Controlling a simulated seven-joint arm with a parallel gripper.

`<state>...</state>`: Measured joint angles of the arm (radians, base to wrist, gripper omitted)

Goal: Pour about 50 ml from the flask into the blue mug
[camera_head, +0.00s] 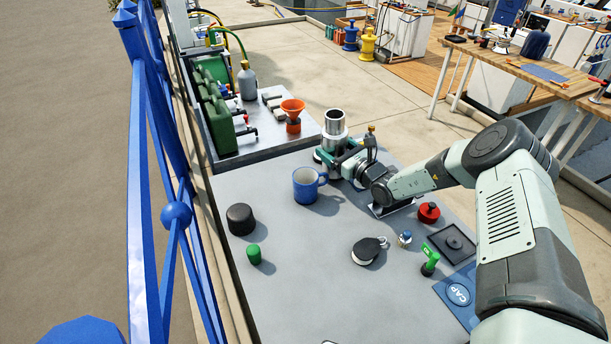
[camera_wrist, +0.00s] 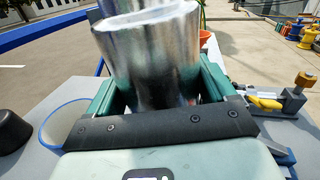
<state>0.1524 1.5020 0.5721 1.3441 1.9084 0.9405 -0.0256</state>
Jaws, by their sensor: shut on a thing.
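The flask (camera_head: 335,122) is a shiny metal cylinder, open at the top, standing close to upright at the back of the grey table. My gripper (camera_head: 335,150) is shut around its body; in the wrist view the green fingers (camera_wrist: 160,98) press on both sides of the flask (camera_wrist: 150,55). I cannot tell whether its base touches the table. The blue mug (camera_head: 307,188) stands upright on the table just left of and nearer than the flask, its handle to the right. The mug (camera_wrist: 62,124) also shows at the left in the wrist view. The contents of both are hidden.
A black cap (camera_head: 240,219) and a green cap (camera_head: 254,254) stand left of the mug. A black pulley block (camera_head: 368,251), a red knob (camera_head: 428,212) and a blue CAP mat (camera_head: 460,293) lie to the right. An orange funnel (camera_head: 292,110) stands behind. A blue railing runs along the left.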

